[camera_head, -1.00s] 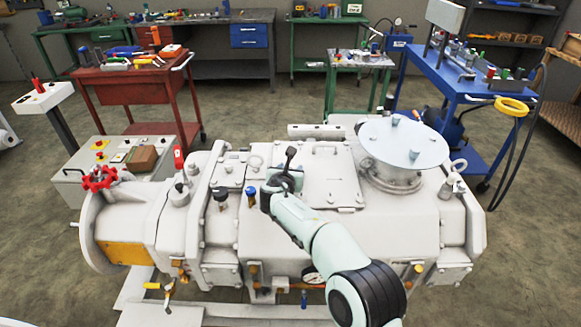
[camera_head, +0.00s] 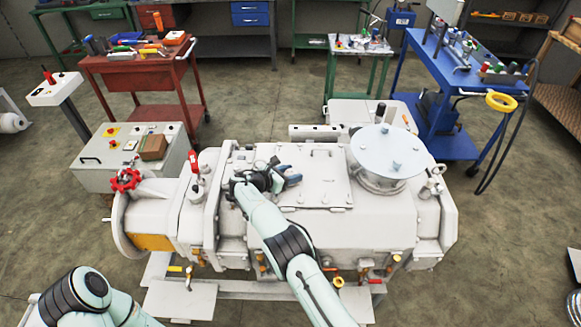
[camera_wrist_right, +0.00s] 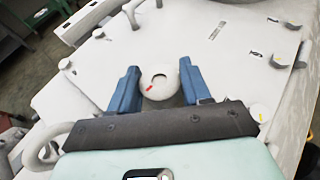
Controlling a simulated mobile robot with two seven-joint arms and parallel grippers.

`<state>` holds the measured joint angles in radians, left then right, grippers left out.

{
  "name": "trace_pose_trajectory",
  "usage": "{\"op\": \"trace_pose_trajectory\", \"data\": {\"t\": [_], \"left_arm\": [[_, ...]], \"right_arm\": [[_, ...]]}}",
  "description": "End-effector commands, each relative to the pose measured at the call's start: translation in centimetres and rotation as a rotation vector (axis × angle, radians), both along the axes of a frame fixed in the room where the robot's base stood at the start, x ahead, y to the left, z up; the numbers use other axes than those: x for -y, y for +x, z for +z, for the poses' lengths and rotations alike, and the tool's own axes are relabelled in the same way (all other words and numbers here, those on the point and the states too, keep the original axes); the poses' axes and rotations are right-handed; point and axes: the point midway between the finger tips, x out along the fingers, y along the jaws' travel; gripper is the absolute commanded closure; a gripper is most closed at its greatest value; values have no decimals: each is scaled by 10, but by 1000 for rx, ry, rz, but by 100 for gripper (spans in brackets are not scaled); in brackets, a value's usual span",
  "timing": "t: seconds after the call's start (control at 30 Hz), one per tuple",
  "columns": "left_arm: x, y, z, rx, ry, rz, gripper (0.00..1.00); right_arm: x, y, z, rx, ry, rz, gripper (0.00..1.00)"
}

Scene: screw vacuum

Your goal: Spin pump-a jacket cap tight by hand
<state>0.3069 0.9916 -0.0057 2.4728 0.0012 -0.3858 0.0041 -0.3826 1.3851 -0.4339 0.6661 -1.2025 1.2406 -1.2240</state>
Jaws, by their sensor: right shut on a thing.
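The large off-white pump (camera_head: 350,235) fills the middle of the head view. My right gripper (camera_head: 284,178) is over its top, left of the flat hatch plate. In the right wrist view, the blue fingers of my right gripper (camera_wrist_right: 159,74) stand on either side of a round white cap (camera_wrist_right: 158,93) and are shut on it. In the head view the cap is hidden behind the gripper. My left arm shows at the lower left, but its gripper is out of view.
A round flanged cover (camera_head: 388,151) stands on the pump's right end. A red handwheel (camera_head: 125,180) is at its left end. A control box (camera_head: 130,158) stands behind left.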

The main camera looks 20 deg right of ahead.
Motion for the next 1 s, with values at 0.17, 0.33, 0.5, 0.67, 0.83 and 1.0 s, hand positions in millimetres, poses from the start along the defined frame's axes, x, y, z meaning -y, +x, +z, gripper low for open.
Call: {"op": "trace_pose_trajectory", "data": {"t": [0.17,0.33,0.5,0.67,0.83,1.0], "left_arm": [[0,8,6,9,0,1,57],[0,10,8,11,0,0,57],[0,10,8,11,0,1,57],[0,10,8,11,0,1,57],[0,10,8,11,0,0,57],[0,10,8,11,0,0,57]], "right_arm": [[1,2,3,8,-2,-43,83],[0,2,3,8,-2,-65,83],[0,1,2,5,-3,-73,83],[0,1,2,5,-3,-73,83],[0,1,2,5,-3,-73,43],[0,1,1,4,-3,-72,31]]}}
